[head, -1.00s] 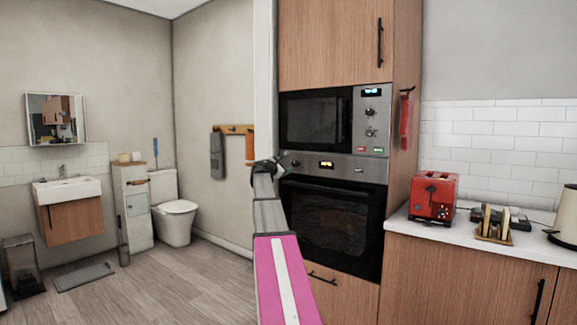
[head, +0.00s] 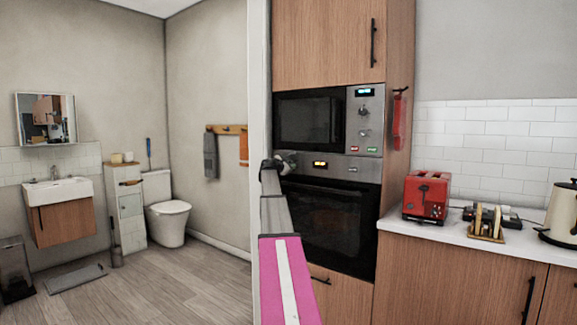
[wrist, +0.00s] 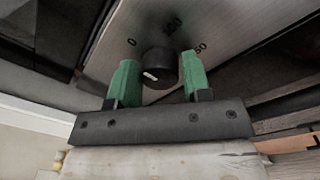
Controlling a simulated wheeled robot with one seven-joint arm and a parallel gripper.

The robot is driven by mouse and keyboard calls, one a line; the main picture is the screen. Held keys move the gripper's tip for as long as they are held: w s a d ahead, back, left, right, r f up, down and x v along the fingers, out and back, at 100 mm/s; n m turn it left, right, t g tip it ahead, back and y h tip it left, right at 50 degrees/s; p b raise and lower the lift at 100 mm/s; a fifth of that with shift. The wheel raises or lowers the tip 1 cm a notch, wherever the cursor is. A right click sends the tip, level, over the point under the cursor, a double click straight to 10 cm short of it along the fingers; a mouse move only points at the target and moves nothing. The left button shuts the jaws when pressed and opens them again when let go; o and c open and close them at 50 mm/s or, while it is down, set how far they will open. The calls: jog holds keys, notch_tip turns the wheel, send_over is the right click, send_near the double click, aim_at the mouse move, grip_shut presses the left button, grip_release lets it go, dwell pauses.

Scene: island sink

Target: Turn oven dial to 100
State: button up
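The oven (head: 330,220) is built into a wooden cabinet, with a steel control strip and a lit display on top. In the wrist view, its round black dial (wrist: 160,66) has a pale mark and sits on the steel panel below the printed 100, with 0 to the left and 50 to the right. My gripper (wrist: 158,75) has green fingers, open, one on each side of the dial. I cannot tell if they touch it. In the head view, my gripper (head: 284,160) is at the left end of the control strip, where the dial is hidden.
A microwave (head: 312,120) with its own knobs sits above the oven. A wall edge (head: 259,90) stands close to the left of my arm. A red toaster (head: 427,195) and a kettle (head: 561,214) are on the counter to the right.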

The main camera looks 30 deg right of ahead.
jog(key=c, duration=0.4)
jog(key=shift+c, duration=0.2)
jog(key=shift+m, duration=0.3)
jog(key=m, duration=1.1)
jog(key=shift+f+h, duration=0.2)
jog(key=shift+h, duration=0.2)
jog(key=shift+m, duration=0.4)
jog(key=o, duration=0.9)
